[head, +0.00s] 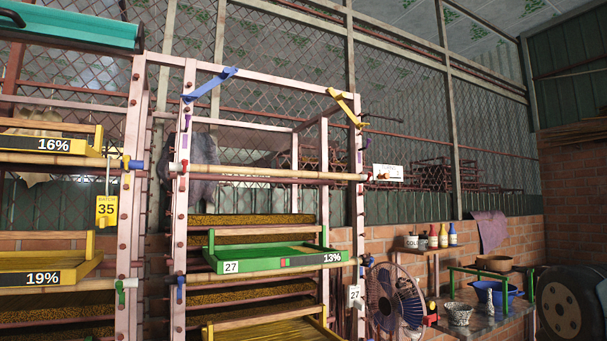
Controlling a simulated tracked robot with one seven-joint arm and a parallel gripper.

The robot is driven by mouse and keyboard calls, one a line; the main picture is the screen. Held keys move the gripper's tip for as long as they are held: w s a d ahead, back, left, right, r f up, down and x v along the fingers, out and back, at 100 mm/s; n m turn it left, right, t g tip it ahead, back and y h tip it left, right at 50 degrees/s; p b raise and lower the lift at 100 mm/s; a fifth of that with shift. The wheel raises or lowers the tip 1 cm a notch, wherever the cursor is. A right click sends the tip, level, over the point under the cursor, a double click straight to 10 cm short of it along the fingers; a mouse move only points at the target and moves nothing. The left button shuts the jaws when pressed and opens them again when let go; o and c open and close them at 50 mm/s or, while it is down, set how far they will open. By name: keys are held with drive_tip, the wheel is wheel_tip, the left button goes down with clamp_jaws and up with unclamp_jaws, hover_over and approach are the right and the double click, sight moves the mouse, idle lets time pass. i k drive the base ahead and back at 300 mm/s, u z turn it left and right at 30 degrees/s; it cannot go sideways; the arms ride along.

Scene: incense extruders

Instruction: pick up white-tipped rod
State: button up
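A long tan rod (270,173) lies across the front posts of the middle rack, above the green tray. Its left end (174,167) looks white beside a red piece, though it is small in the picture. Its right end is near a red and yellow piece and a white tag. A second tan rod (60,160) crosses the left rack, with a blue piece at its right end. I cannot tell for certain which rod is the white-tipped one. My gripper is not in view.
The middle rack (189,130) holds a green tray (270,259) marked 27 and 13%. The left rack holds yellow trays marked 16% and 19%. A fan (395,298), a table (485,318) with a blue basin, and a tire (562,308) stand at the right.

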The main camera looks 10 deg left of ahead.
sight(199, 168)
drive_tip(key=u, duration=0.2)
drive_tip(key=i, duration=0.85)
drive_tip(key=z, duration=0.1)
